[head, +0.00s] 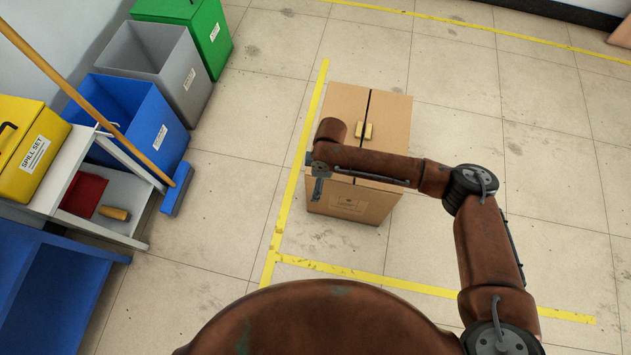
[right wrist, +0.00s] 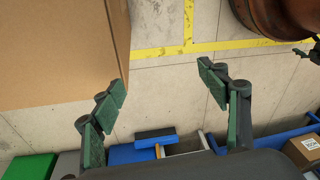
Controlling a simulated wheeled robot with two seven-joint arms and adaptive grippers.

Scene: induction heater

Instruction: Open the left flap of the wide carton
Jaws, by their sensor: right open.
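The wide carton (head: 352,205) is a brown cardboard box standing on the floor. Its top looks closed, with a dark seam between the left flap (head: 343,104) and the right flap (head: 390,110). My right gripper (head: 318,188) is at the carton's left side, pointing down. In the right wrist view the right gripper (right wrist: 162,78) is open and empty, with the carton (right wrist: 55,50) beside it, apparently apart.
Yellow floor tape (head: 298,175) runs left of the carton. Further left stand a broom (head: 178,190), a blue bin (head: 150,128), a grey bin (head: 185,80), a green bin (head: 212,35) and a shelf with a yellow spill box (head: 25,150). The floor right of the carton is clear.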

